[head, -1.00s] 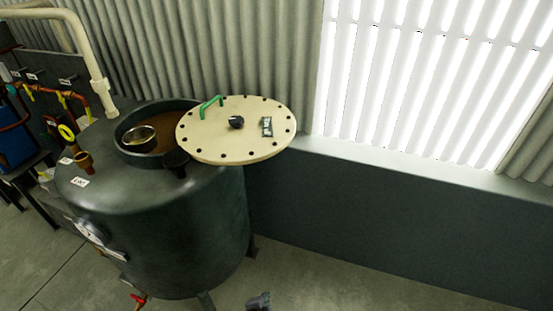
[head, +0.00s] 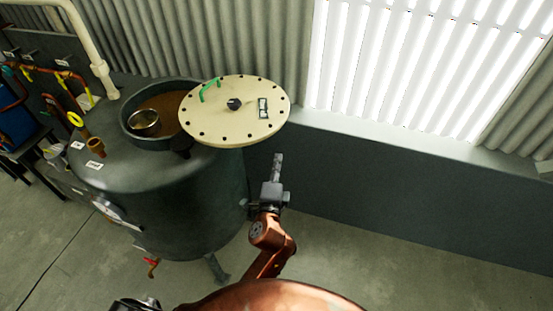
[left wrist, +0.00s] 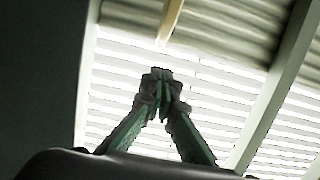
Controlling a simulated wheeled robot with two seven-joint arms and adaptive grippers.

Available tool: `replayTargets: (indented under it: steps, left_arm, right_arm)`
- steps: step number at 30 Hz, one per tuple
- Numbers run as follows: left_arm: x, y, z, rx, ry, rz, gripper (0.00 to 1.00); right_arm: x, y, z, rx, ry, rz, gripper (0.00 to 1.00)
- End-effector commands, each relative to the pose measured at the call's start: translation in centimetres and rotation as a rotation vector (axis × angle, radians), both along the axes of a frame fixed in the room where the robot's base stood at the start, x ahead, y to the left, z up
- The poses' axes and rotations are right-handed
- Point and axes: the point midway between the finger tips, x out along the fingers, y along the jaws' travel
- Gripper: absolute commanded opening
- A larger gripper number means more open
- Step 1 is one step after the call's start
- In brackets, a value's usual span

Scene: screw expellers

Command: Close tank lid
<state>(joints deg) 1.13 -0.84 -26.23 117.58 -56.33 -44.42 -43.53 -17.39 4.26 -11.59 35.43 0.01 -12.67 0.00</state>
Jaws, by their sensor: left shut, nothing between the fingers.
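The tank lid (head: 235,125) is a round cream plate with a ring of dark bolt holes, a black knob and a green handle (head: 210,90). It lies swung out to the right, its left edge over the rim of the tank opening (head: 130,132). The opening is largely uncovered, with a metal bowl (head: 144,123) and brown contents showing. The dark green tank (head: 170,210) stands below. My left gripper (head: 278,158) is shut and empty, pointing up, in front of the lid's lower right edge in the picture. Its closed fingertips (left wrist: 161,76) fill the middle of the left wrist view.
A cream pipe (head: 88,45) rises behind the tank at left. Copper pipes and valves (head: 50,75) stand further left. A dark low wall (head: 400,180) with a pale ledge runs under the bright window (head: 410,70). Floor at lower right is open.

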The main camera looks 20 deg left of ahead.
Motion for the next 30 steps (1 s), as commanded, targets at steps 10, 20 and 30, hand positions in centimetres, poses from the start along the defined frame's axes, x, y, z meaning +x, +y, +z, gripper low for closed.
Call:
replayTargets:
  steps: [10, 20, 30]
  left_arm:
    - [7.2, 1.1, 0.2, 0.001, 0.0, 0.0, 0.0]
    - [9.1, 4.1, 0.1, -0.001, 0.001, -0.001, 0.0]
    - [9.2, 4.3, 0.0, -0.002, 0.001, -0.001, 0.0]
  right_arm:
    - [0.5, -0.8, 1.9, -0.008, -0.007, 0.001, 0.29]
    - [0.6, -1.0, 3.2, -0.01, -0.008, 0.001, 0.29]
    - [0.6, -0.7, 3.1, -0.007, -0.008, 0.0, 0.29]
